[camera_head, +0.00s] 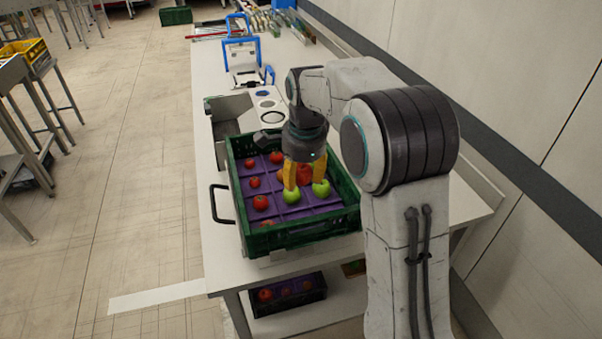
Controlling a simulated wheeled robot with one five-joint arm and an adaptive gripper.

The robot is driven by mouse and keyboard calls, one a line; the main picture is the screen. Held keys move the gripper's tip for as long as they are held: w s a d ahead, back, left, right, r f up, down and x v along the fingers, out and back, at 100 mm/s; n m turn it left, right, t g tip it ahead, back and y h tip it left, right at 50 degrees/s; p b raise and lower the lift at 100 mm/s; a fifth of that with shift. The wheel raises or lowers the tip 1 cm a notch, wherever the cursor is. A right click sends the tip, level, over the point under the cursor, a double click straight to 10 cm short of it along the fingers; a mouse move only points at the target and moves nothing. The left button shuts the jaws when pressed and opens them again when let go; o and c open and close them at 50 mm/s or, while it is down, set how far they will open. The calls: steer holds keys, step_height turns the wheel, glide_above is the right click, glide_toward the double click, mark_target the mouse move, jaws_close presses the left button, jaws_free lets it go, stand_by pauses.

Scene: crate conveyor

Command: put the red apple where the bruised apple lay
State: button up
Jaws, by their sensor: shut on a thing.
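My gripper (305,174) reaches down over the right part of the green crate (342,217). Its yellow fingers are shut on a red apple (305,175), which shows between them. The crate has a purple tray (283,212) with several red apples in its left and back cells, such as one red apple (261,202) at the left. Two green apples, one (291,196) and another (321,188), sit just in front of the fingertips. A duller apple (267,224) lies in the front left corner. Whether the held apple touches the tray, I cannot tell.
The crate stands on a white worktable (212,251) beside a grey bin (231,112) and a panel with round openings. A dark crate of apples (290,294) sits on the shelf below. Blue-framed equipment (241,55) stands further back. A wall runs along the right.

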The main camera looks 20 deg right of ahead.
steer(key=shift+f+b, duration=4.35)
steer(key=shift+f, duration=1.2)
steer(key=o, duration=1.3)
steer(key=shift+c, duration=0.2)
steer(key=shift+r, duration=0.15)
step_height(320, 180, up, 7)
steer(key=p, duration=0.6)
